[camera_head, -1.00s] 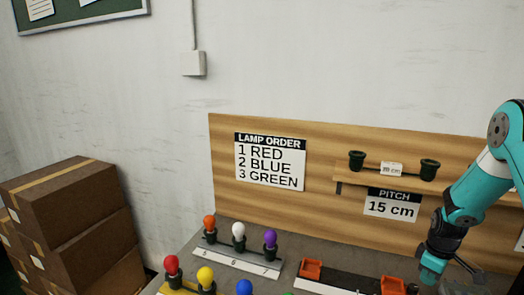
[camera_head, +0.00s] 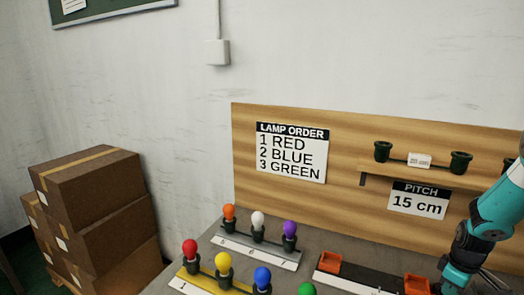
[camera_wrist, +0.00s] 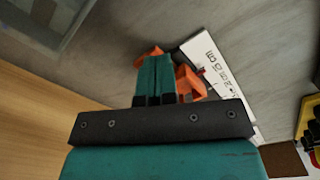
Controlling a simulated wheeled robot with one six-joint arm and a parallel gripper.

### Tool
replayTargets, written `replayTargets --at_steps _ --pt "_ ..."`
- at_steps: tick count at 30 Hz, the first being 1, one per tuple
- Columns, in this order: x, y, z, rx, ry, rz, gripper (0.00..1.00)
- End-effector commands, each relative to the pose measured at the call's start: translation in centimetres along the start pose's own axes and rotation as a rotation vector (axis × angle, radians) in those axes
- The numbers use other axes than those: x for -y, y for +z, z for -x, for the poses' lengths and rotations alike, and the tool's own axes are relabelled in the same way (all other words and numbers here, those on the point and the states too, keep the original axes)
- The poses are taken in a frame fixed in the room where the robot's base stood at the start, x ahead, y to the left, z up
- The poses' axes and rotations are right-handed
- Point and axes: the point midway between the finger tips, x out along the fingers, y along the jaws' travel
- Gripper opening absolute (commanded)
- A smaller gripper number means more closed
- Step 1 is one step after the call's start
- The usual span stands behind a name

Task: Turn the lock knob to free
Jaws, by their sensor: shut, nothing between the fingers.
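In the wrist view my gripper (camera_wrist: 155,75) has its two teal fingers pressed together, with nothing between them. It is above a fixture with orange blocks (camera_wrist: 189,82) and a white ruled scale (camera_wrist: 215,72). The fingers cover part of this fixture. In the head view the fixture's left orange block (camera_head: 330,262) and right orange block (camera_head: 417,284) show on a dark rail at the bottom right. My arm is over its right side, and the fingertips are not visible there. I cannot make out the lock knob clearly in either view.
Coloured lamps stand in a rear rack (camera_head: 255,252) and a front rack (camera_head: 190,277) left of the fixture. A wooden board (camera_head: 245,180) behind carries a lamp-order sign (camera_head: 292,152) and a "PITCH 15 cm" sign (camera_head: 418,200). Cardboard boxes (camera_head: 100,200) are stacked at left.

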Motion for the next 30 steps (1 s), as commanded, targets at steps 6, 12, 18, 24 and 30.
replayTargets --at_steps 6,12,18,24,30 --pt "0.3 0.1 -1.3 0.006 -0.007 -0.002 0.0" --pt "0.1 0.2 -1.3 0.006 -0.007 -0.002 0.0" --pt "-0.4 0.4 -1.3 0.006 -0.004 -0.005 0.0" --pt "-1.2 0.6 -1.3 0.007 0.0 -0.01 0.0" --pt "-1.7 0.6 -1.3 0.008 -0.002 -0.009 0.0"
